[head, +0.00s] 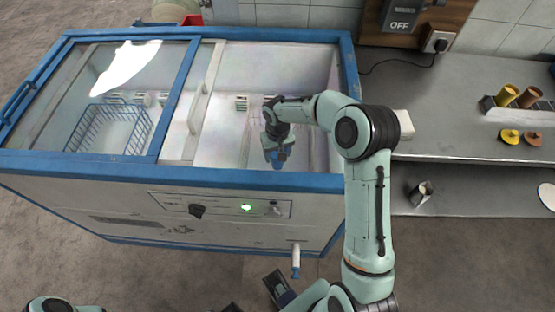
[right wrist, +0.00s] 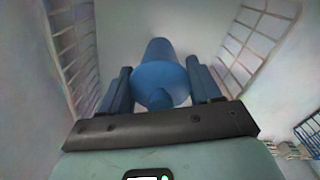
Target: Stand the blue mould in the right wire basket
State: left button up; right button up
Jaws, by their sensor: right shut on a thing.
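My right gripper (head: 277,153) reaches down through the open right half of the chest freezer. It is shut on the blue mould (head: 277,162), which shows just below the fingers. In the right wrist view the mould (right wrist: 158,82) is a blue round body with a wider rim, held between the two dark fingers (right wrist: 160,90). Pale wire walls of the right wire basket (right wrist: 262,35) stand to both sides of the mould in that view. The mould's far end looks clear of the wires, but I cannot tell whether it touches the bottom.
The freezer's blue front rim (head: 230,180) lies close to my right gripper. A sliding glass lid (head: 120,85) covers the left half, above a blue wire basket (head: 108,128). A grey counter (head: 450,110) with orange and yellow cups (head: 507,95) stands to the right.

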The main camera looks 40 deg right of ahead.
jog(key=shift+f, duration=2.15)
jog(key=shift+f, duration=0.1)
jog(key=o, duration=1.1)
notch_tip(320, 180, up, 12)
jog(key=shift+r+p, duration=0.15)
jog(key=shift+p, duration=0.15)
